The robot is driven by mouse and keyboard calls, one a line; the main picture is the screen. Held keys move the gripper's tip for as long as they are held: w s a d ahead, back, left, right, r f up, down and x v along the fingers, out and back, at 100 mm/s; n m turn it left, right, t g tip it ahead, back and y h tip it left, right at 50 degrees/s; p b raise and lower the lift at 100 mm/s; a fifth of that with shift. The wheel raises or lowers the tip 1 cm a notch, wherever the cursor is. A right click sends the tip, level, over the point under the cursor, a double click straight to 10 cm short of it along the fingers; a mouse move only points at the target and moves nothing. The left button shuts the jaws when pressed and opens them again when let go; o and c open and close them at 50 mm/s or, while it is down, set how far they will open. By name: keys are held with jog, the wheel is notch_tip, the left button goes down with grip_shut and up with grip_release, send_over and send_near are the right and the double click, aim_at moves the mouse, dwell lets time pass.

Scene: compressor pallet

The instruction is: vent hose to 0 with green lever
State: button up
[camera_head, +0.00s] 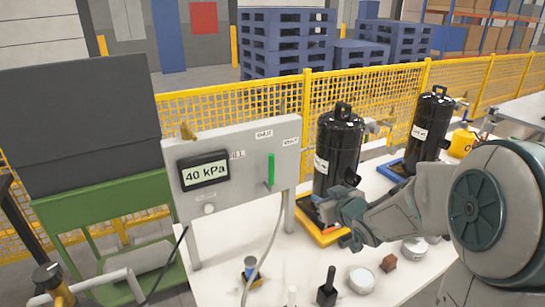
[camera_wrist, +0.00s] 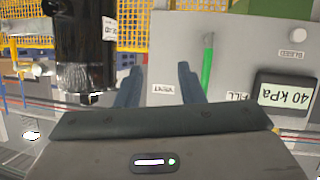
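The green lever (camera_head: 271,169) stands upright on the grey panel (camera_head: 222,196), between the FILL label on its left and the VENT label (camera_head: 290,141) on its right. The gauge (camera_head: 204,170) on the panel reads 40 kPa. In the wrist view the panel appears upside down, with the lever (camera_wrist: 207,66) and the gauge (camera_wrist: 286,93) right of my fingers. My gripper (camera_head: 345,217) is right of the panel, in front of a black cylinder, apart from the lever. Its two fingers (camera_wrist: 159,84) are spread with nothing between them. A hose (camera_head: 269,245) hangs below the panel.
A black cylinder (camera_head: 338,150) stands close behind my gripper on a yellow tray (camera_head: 316,233); another (camera_head: 428,125) stands farther right. Small items, including a white disc (camera_head: 361,279) and a brown block (camera_head: 389,263), lie on the white table. A round white knob (camera_head: 208,209) is below the gauge.

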aim_at(273, 164)
jog(key=w+a+r+y+p, duration=0.1)
jog(key=w+a+y, duration=0.1)
jog(key=a, duration=0.3)
jog(key=w+a+r+n+y+p, duration=0.1)
jog(key=w+a+y+p, duration=0.1)
jog(key=w+a, duration=0.3)
jog(key=w+a+r+n+y+p, duration=0.1)
jog(key=w+a+y+p, duration=0.1)
jog(key=a, duration=0.3)
jog(key=shift+w+a+r+y, duration=0.15)
jog(key=shift+w+y, duration=0.45)
jog(key=shift+w, duration=0.3)
grip_shut()
